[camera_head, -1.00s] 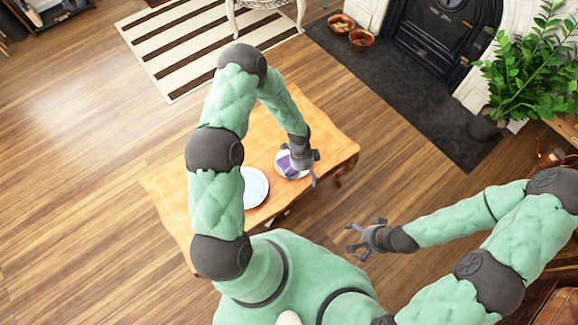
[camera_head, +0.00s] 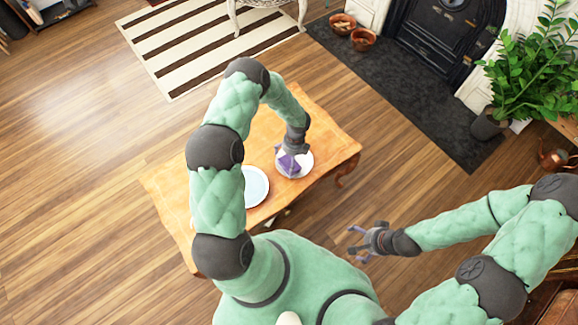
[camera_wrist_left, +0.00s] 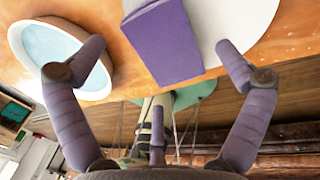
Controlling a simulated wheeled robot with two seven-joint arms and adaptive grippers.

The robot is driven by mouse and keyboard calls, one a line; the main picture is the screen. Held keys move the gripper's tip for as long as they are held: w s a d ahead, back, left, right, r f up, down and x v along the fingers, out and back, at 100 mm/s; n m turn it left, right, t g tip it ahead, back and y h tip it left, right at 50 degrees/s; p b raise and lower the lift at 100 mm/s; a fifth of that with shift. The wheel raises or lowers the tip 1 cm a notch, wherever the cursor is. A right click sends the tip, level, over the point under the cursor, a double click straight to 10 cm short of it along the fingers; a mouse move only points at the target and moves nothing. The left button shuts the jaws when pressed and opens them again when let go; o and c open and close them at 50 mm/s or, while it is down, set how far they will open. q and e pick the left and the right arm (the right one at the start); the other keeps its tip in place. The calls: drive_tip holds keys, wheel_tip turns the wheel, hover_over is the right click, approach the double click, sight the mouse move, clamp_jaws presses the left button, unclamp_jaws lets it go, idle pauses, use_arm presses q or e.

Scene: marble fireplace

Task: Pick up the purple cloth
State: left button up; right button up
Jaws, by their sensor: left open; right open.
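The purple cloth (camera_head: 289,165) is a small folded block on a round white plate (camera_head: 305,165) on the wooden table. In the left wrist view the cloth (camera_wrist_left: 163,45) lies at the top middle, partly over the white plate (camera_wrist_left: 235,20). My left gripper (camera_head: 294,150) is above the plate and cloth and hides part of them. In the left wrist view its fingers (camera_wrist_left: 160,65) are spread wide, one on each side of the cloth, with nothing held. My right gripper (camera_head: 362,241) is open and empty, over the floor right of the table.
The wooden table (camera_head: 325,135) also holds a second plate (camera_head: 255,187), pale blue inside with a white rim, left of the cloth. It also shows in the left wrist view (camera_wrist_left: 50,45). A leafy plant (camera_head: 520,85) and the fireplace (camera_head: 435,40) are far off.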

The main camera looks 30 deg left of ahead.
sight(287, 165)
use_arm(q)
drive_tip(key=f+b, duration=0.1)
drive_tip(key=f, duration=0.1)
drive_tip(key=s+f+b, duration=0.1)
drive_tip(key=f, duration=0.1)
drive_tip(key=shift+a+f, duration=0.2)
drive_tip(key=shift+f, duration=0.15)
drive_tip(key=shift+s, duration=0.1)
drive_tip(key=c, duration=1)
drive_tip(key=shift+r, duration=0.1)
drive_tip(key=shift+c, duration=0.2)
drive_tip(key=shift+r, duration=0.5)
wheel_tip(287, 165, up, 2)
drive_tip(key=shift+r+p, duration=0.25)
drive_tip(key=shift+p, duration=0.45)
drive_tip(key=d+r, duration=0.1)
drive_tip(key=s+d+r+p, duration=0.1)
drive_tip(key=r, duration=0.1)
drive_tip(key=d+r+p, duration=0.1)
drive_tip(key=d+r, duration=0.1)
drive_tip(key=shift+s, duration=0.25)
drive_tip(key=s+d+r+p, duration=0.2)
drive_tip(key=s+d+r, duration=0.1)
drive_tip(key=d, duration=0.6)
drive_tip(key=shift+s+r, duration=0.35)
drive_tip(key=shift+r, duration=0.35)
